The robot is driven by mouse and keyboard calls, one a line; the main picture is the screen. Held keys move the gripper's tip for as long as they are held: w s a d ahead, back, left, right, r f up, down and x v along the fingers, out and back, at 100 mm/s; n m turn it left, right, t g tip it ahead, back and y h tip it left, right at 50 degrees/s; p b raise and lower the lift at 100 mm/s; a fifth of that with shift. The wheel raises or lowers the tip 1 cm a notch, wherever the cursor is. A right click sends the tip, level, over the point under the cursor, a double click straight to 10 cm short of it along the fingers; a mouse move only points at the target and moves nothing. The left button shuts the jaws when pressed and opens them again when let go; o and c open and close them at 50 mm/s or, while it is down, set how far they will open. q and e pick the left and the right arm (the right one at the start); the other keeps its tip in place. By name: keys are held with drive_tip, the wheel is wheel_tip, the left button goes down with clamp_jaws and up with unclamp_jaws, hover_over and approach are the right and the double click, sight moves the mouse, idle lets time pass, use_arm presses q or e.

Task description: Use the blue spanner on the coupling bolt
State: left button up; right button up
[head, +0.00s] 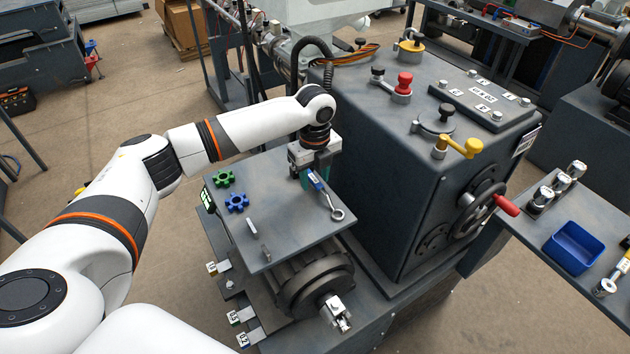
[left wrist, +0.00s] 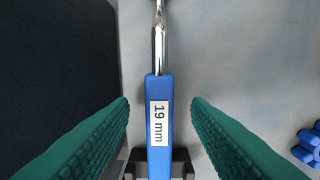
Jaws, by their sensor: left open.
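The blue spanner (head: 317,184) lies on the grey plate (head: 285,238) with its silver shank and ring end pointing toward the front right. In the left wrist view its blue handle (left wrist: 160,125) carries a "19 mm" label and sits over a dark bracket. My left gripper (head: 308,180) points down over the handle; its green fingers (left wrist: 160,103) are open on either side of the handle, with gaps showing. A dark round motor or coupling part (head: 315,285) with a silver end (head: 336,312) sits below the plate. I cannot make out the coupling bolt. My right gripper is not in view.
A green star-shaped piece (head: 224,177), a blue star-shaped piece (head: 237,202) and a small pale stick (head: 252,226) lie left on the plate. A large grey gearbox (head: 420,170) stands close on the right, with a red-handled wheel. A blue bin (head: 573,248) stands farther right.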

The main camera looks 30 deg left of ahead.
sight(315, 180)
use_arm(q)
drive_tip(key=shift+f, duration=0.1)
drive_tip(key=shift+c, duration=0.5)
clamp_jaws()
wheel_tip(315, 180, up, 10)
drive_tip(key=c, duration=0.6)
unclamp_jaws()
clamp_jaws()
